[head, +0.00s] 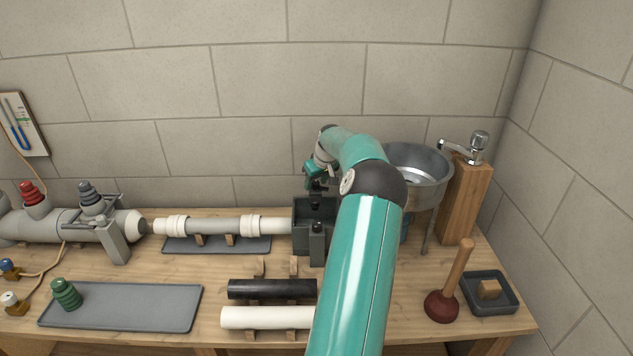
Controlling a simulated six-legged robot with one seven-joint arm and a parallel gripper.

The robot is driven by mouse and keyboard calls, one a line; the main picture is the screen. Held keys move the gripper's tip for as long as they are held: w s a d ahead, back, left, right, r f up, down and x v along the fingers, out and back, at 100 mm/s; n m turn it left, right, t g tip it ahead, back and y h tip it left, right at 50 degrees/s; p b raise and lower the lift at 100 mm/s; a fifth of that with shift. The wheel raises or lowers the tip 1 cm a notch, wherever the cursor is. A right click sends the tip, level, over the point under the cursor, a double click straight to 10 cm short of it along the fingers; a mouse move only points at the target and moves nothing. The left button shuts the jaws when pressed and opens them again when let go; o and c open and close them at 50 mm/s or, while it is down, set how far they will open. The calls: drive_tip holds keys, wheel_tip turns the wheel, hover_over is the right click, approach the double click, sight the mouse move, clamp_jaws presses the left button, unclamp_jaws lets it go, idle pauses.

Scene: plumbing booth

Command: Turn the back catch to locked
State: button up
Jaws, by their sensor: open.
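A dark grey clamp block (303,213) stands at the right end of the white pipe (213,225). Two small black catches show on it, a back catch (316,201) and a front catch (316,228). How each is turned is too small to tell. My gripper (317,187) points down just above the back part of the block, close to the back catch. It is open with nothing seen between its fingers. Whether it touches the catch I cannot tell. My arm hides the right side of the block.
A metal basin (418,172) and wooden post with tap (466,200) stand behind my arm at right. Black (270,289) and white (265,318) pipes lie in front. A plunger (442,306) stands front right. A grey valve assembly (70,224) is at left.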

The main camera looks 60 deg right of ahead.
drive_tip(key=c, duration=1)
drive_tip(key=shift+m, duration=0.3)
drive_tip(key=m+g, duration=0.1)
drive_tip(key=m, duration=0.1)
drive_tip(key=shift+a+m+h, duration=0.15)
drive_tip(key=shift+m+h, duration=0.15)
drive_tip(key=shift+h, duration=0.1)
drive_tip(key=m+g+h, duration=0.1)
drive_tip(key=m, duration=0.3)
drive_tip(key=shift+w, duration=0.15)
drive_tip(key=m+g, duration=0.1)
drive_tip(key=m, duration=0.2)
drive_tip(key=shift+w+g, duration=0.1)
drive_tip(key=shift+g, duration=0.2)
drive_tip(key=m, duration=0.2)
drive_tip(key=m+g, duration=0.1)
drive_tip(key=m, duration=0.1)
drive_tip(key=shift+m+g, duration=0.3)
drive_tip(key=shift+m, duration=0.1)
drive_tip(key=shift+f, duration=0.1)
drive_tip(key=shift+w+a+m, duration=0.1)
drive_tip(key=shift+m, duration=0.2)
